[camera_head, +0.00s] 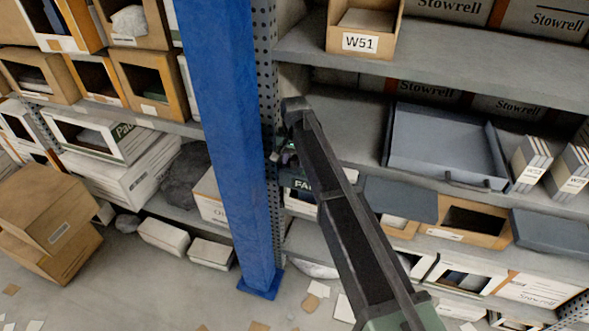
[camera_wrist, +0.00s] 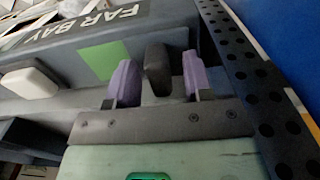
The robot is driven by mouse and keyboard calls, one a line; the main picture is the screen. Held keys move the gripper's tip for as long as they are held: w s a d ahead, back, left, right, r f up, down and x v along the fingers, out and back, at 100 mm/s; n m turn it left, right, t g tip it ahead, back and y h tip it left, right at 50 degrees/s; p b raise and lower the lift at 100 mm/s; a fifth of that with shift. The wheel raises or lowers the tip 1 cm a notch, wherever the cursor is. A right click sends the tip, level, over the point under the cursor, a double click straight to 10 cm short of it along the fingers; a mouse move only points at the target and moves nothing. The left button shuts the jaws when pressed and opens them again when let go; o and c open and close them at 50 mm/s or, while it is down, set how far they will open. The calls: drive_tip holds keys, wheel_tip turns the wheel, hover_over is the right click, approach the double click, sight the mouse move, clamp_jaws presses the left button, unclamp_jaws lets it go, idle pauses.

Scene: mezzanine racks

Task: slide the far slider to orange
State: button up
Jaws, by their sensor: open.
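The panel lettered FAR BAY (camera_wrist: 70,42) fills the upper left of the wrist view, with a green patch (camera_wrist: 98,60) on its face. A dark rounded knob (camera_wrist: 158,70), apparently the far slider's, stands between the purple fingers of my gripper (camera_wrist: 157,76). The fingers are open, with a visible gap on each side of the knob. I see no orange mark on the panel. In the head view the panel's label, partly reading FA (camera_head: 303,184), shows behind my arm. My gripper (camera_head: 289,155) is small there and mostly hidden.
A pale block-like knob (camera_wrist: 28,82) sits on the panel's left. A perforated rack upright (camera_wrist: 265,100) and blue post (camera_head: 225,130) stand close beside my gripper. A grey tray (camera_head: 440,135) and white boxes (camera_head: 530,160) are on the shelf to the right.

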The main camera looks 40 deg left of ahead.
clamp_jaws()
drive_tip(key=shift+d, duration=0.15)
drive_tip(key=d, duration=0.1)
drive_tip(key=w+d, duration=0.1)
drive_tip(key=d, duration=0.3)
drive_tip(key=shift+w+d, duration=0.2)
drive_tip(key=shift+w, duration=0.2)
unclamp_jaws()
drive_tip(key=shift+w+d, duration=0.1)
drive_tip(key=shift+r, duration=0.1)
